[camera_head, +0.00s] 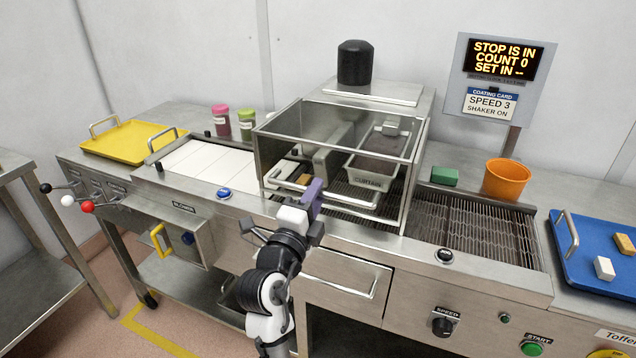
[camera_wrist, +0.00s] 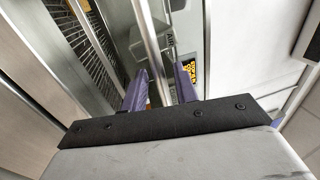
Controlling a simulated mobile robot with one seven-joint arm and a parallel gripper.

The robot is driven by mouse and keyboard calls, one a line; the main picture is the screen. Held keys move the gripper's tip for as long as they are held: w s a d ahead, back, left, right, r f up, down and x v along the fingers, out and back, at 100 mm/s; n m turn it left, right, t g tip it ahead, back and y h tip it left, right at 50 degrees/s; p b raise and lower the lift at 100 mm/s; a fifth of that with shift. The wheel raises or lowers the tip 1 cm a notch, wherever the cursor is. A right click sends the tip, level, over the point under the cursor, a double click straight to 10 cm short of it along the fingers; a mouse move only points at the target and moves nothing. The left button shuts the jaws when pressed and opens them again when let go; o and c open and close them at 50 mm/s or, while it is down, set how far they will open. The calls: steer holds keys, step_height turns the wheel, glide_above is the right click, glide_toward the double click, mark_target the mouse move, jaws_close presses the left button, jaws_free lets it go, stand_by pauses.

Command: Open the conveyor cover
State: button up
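The conveyor cover (camera_head: 262,150) is a clear box with a metal frame over the middle of the line, and it looks closed down over the belt. A pale handle bar (camera_head: 345,201) runs along its front. My gripper (camera_head: 314,193) is at this bar, its purple fingers upright in the head view. In the wrist view, the two purple fingers of my gripper (camera_wrist: 161,88) stand apart, with a metal bar (camera_wrist: 152,45) running between them. I see a gap beside the bar, so the fingers look open around it. The exact contact is hidden by the gripper body.
A container (camera_head: 366,182) sits inside the cover. A black motor cap (camera_head: 355,62) stands behind it. An orange cup (camera_head: 505,180), a green block (camera_head: 445,176) and a sign post (camera_head: 511,140) are to the right. Pink and green jars (camera_head: 221,121) stand left.

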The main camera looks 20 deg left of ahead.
steer(key=shift+w+r, duration=0.15)
steer(key=shift+w, duration=0.65)
jaws_close()
